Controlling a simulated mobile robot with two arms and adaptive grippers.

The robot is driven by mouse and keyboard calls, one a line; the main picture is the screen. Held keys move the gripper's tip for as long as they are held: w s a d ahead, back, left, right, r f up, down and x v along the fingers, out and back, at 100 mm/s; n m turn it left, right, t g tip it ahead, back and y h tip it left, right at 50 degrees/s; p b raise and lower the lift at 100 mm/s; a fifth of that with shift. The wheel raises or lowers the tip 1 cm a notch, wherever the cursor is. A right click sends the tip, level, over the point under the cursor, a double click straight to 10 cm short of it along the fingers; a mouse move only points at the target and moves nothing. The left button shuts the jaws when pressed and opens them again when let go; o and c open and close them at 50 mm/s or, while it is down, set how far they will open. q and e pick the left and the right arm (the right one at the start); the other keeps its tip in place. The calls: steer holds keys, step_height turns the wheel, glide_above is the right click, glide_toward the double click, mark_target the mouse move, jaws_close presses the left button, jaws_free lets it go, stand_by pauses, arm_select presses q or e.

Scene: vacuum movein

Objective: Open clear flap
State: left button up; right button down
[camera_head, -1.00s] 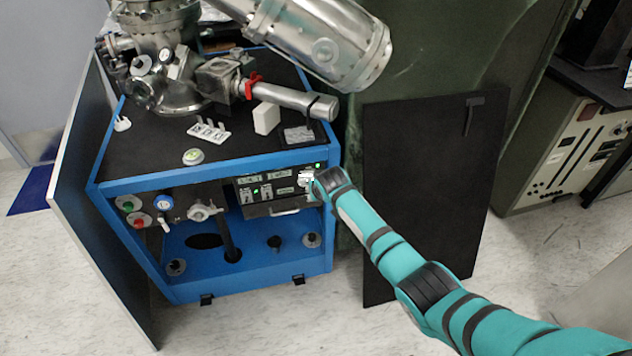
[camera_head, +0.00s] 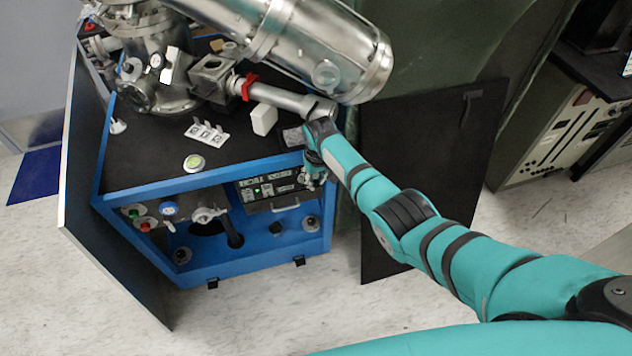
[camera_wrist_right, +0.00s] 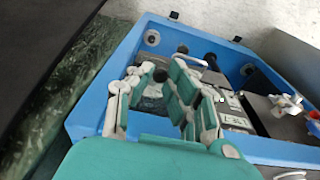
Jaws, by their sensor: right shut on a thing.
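My right gripper (camera_head: 313,180) hangs down at the right end of the black control panel (camera_head: 262,191) in the front of the blue-framed cart. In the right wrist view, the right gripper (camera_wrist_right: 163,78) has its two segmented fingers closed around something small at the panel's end. This is likely the clear flap, but its outline is too small and covered by the fingers to make out. The control panel (camera_wrist_right: 236,112) with its switches shows to the right of the fingers. My left gripper is not in view.
The blue cart (camera_head: 200,180) carries a steel vacuum chamber (camera_head: 150,60) with a large cylinder (camera_head: 325,50) above my right arm. A white block (camera_head: 263,119) stands on the top. A black board (camera_head: 430,180) leans to the right. A side panel (camera_head: 85,190) stands at left.

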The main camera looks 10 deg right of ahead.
steer(key=shift+w+r+b, duration=0.15)
steer(key=shift+w+b, duration=0.2)
steer(key=shift+b, duration=0.05)
steer(key=shift+w+r+g+b, duration=0.1)
steer(key=shift+r+g+b, duration=0.1)
steer(key=shift+g+b, duration=0.15)
steer(key=shift+w+r+g, duration=0.1)
steer(key=shift+r+g, duration=0.05)
steer(key=shift+g, duration=0.1)
steer(key=shift+w+r+b, duration=0.1)
steer(key=shift+r+b, duration=0.1)
steer(key=shift+b, duration=0.25)
steer(key=shift+r+g, duration=0.15)
steer(key=shift+g, duration=0.15)
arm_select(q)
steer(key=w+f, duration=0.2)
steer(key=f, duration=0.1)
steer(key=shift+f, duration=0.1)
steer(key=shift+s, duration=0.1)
